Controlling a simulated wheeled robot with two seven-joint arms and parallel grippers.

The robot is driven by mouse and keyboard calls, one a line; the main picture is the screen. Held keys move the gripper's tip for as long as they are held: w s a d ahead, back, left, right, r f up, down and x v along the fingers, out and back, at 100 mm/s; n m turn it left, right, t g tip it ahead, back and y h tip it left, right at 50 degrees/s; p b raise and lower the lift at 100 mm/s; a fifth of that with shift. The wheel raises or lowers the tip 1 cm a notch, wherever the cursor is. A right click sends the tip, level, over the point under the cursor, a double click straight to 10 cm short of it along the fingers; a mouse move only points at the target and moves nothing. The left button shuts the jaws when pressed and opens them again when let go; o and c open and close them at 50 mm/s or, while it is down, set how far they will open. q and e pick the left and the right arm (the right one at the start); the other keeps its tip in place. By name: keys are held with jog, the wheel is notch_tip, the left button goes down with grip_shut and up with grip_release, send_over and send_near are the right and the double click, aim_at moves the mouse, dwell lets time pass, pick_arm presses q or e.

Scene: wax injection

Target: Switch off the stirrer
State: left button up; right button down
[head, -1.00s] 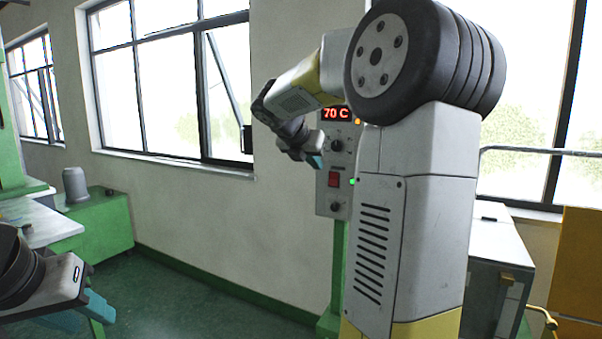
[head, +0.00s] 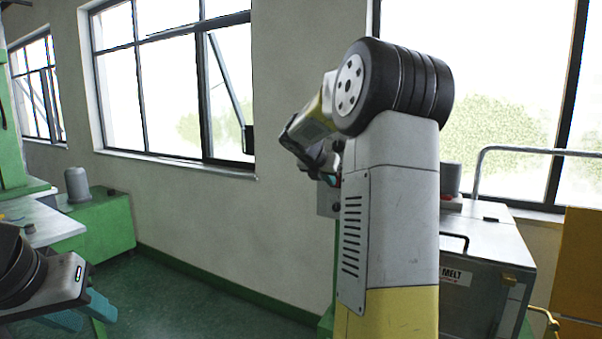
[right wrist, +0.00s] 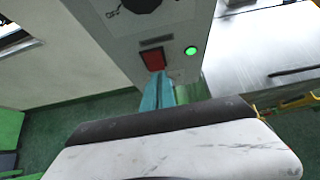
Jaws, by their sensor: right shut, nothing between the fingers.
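The control box (head: 327,203) on a green post is mostly hidden behind my right arm in the head view. In the right wrist view its grey face (right wrist: 115,30) shows a red rocker switch (right wrist: 153,58), a lit green lamp (right wrist: 191,50) and part of a black knob (right wrist: 142,4). My right gripper (right wrist: 160,74) is shut and empty. Its teal fingertips overlap the lower edge of the red switch; whether they touch it I cannot tell. It also shows in the head view (head: 332,180). My left gripper (head: 85,312) is open and empty at the lower left, far from the box.
A grey melt tank (head: 485,260) with a rail stands right of the box. An orange cabinet (head: 580,270) is at the far right. A green bench (head: 100,222) stands at the left wall. The floor (head: 190,300) between is clear.

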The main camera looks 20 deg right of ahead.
jog(key=shift+w+d+f, duration=0.3)
jog(key=shift+w+d, duration=0.1)
jog(key=shift+d, duration=0.1)
jog(key=shift+w+d+f, duration=0.25)
jog(key=shift+w+d, duration=0.15)
jog(key=shift+d, duration=0.05)
jog(key=shift+d+f, duration=0.1)
jog(key=shift+f, duration=0.05)
